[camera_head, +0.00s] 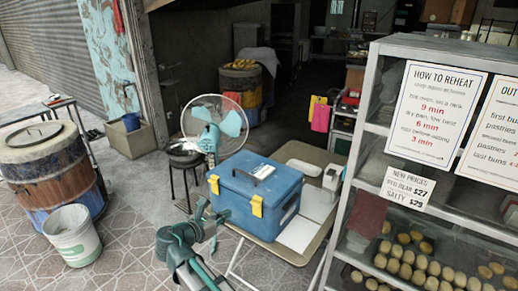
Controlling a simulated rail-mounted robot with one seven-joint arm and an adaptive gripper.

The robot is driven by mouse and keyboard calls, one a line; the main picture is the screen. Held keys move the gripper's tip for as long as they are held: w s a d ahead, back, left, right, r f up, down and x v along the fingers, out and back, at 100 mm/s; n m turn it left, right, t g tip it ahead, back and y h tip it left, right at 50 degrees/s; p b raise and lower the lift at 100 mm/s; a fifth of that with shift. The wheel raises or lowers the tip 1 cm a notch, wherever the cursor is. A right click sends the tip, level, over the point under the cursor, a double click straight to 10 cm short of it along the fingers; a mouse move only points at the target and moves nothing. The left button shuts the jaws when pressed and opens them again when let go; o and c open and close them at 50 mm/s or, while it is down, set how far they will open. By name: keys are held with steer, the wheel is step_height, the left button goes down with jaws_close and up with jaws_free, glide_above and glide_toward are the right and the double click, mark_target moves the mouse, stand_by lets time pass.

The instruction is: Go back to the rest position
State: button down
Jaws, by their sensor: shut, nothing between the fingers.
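My arm rises from the bottom of the view, left of the folding table, and is bent. My gripper (213,243) is at its end, small in the picture, close to the front left of the blue cooler box (257,190). It looks shut, with nothing seen in it. I cannot tell its exact distance from the box or the table edge.
The folding table (318,213) holds the cooler box. A glass bun cabinet (358,150) stands at right. A barrel oven (45,165) and a white bucket (72,238) stand at left. A teal fan (231,122) is behind. Tiled floor lies open at left centre.

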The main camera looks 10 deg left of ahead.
steer(key=s+d+f+m+g+y, duration=0.1)
steer(key=s+d+f+m+g, duration=0.35)
steer(key=f, duration=0.55)
steer(key=s+d+f+m+g+y, duration=0.15)
steer(key=s+d+f+m, duration=0.4)
steer(key=f, duration=0.55)
steer(key=s+d+f+m+g, duration=0.2)
steer(key=d+f+m+g, duration=0.2)
steer(key=d+f+m, duration=0.45)
steer(key=s+d+f+m+g+y, duration=0.1)
steer(key=s+d+f+m+g, duration=0.2)
steer(key=s+d+f, duration=0.3)
steer(key=s+d+f+m+g+y, duration=0.2)
steer(key=s+d+f+m+g, duration=0.1)
steer(key=s, duration=1)
steer(key=s+d+f+m+g+y, duration=0.1)
steer(key=s+d+f+m+g, duration=0.2)
steer(key=s+d+f+m, duration=0.2)
steer(key=s+d+f, duration=0.3)
steer(key=s+f, duration=0.1)
steer(key=s, duration=0.1)
steer(key=shift+d+g, duration=0.3)
